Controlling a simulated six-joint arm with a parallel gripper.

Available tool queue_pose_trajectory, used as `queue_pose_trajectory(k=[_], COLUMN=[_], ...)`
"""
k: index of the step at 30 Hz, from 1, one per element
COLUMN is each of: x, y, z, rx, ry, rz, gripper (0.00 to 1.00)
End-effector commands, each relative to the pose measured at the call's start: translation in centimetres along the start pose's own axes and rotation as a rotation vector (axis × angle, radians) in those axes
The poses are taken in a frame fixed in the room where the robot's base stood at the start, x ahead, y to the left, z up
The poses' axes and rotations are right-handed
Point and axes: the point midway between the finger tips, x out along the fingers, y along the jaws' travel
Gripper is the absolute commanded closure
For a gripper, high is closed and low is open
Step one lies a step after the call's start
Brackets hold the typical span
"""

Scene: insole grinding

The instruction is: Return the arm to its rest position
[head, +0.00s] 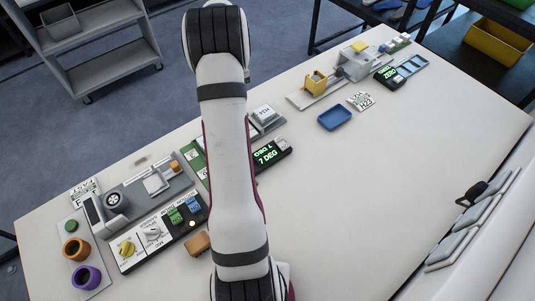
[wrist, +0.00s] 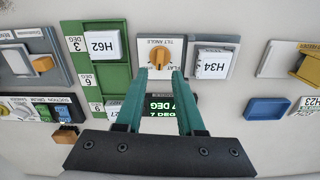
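My arm crosses the middle of the head view, white with dark bands, and hides my gripper there. In the wrist view my gripper (wrist: 159,75) shows two green fingers, apart and with nothing held between them. The fingertips point toward an orange dial (wrist: 160,58) on a white plate labelled tilt angle. The dial lies just beyond the tips; I cannot tell how far. A black display (wrist: 160,106) reading 7 DEG in green shows between the fingers, and also in the head view (head: 272,154).
A green rack (wrist: 118,72) holds a block marked H62. A block marked H34 (wrist: 212,64) sits on a grey stand. A blue tray (head: 334,117) lies to the right, and a control panel (head: 160,232) to the left. The table's right part (head: 400,180) is largely clear.

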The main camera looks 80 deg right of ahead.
Motion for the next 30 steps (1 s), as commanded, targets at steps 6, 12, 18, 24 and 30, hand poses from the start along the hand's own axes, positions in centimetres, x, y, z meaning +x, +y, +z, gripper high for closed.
queue_pose_trajectory(k=[6,12,18,24,30], x=[-0.6,-0.6,-2.3,-9.7,-14.0], y=[0.0,0.0,3.3,20.6,32.7], z=[0.0,0.0,0.2,-5.1,-21.2], rx=[0.0,0.0,-0.157,-1.113,-2.332], ry=[0.0,0.0,-0.004,-0.024,-0.075], rz=[-0.001,-0.001,0.005,0.041,0.103], gripper=[0.62,0.62,0.62,0.62,0.62])
